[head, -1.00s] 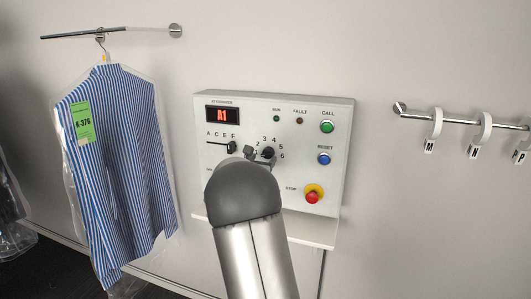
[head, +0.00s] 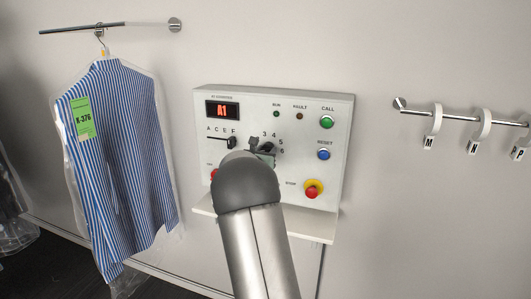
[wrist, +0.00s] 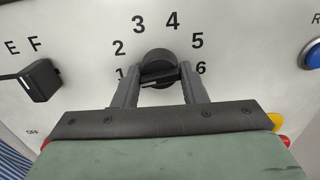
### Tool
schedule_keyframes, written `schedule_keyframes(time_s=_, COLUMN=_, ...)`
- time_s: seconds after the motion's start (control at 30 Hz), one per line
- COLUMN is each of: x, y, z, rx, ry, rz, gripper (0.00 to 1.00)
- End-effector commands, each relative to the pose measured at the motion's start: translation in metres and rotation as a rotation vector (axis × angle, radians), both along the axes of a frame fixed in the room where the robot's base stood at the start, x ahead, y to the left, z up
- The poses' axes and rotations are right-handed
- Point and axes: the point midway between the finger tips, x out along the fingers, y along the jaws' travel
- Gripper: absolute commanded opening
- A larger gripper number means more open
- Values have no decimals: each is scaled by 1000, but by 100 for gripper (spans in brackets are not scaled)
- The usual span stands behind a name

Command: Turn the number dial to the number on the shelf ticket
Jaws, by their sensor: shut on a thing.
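The number dial (wrist: 157,64) is a dark round knob on the white control panel (head: 285,105), ringed by the numbers 1 to 6. My gripper (wrist: 159,82) is shut on it, one finger on each side, in the wrist view. The grip bar lies nearly level there, but I cannot tell which number it points to. In the head view my arm partly covers the dial and the low numbers. The red display (head: 222,110) reads A1. No ticket shows on the visible part of the small shelf (head: 314,228) below the panel; my arm hides part of it.
The letter slider (wrist: 39,80) sits near F, left of the dial. Green call, blue reset and red stop (head: 313,189) buttons line the panel's right side. A bagged striped shirt (head: 125,170) with a green K-376 tag (head: 82,118) hangs left. Lettered hooks (head: 436,125) hang right.

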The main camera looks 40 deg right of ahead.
Motion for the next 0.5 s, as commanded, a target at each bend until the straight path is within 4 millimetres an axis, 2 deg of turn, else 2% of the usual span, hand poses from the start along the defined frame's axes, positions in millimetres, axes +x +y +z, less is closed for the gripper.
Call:
schedule_keyframes(time_s=0.27, x=0, y=0, z=-6, rx=51, ry=-84, rz=1, gripper=16)
schedule_keyframes(time_s=0.5, x=0, y=0, z=-9, rx=154, ry=-245, rz=2, gripper=16)
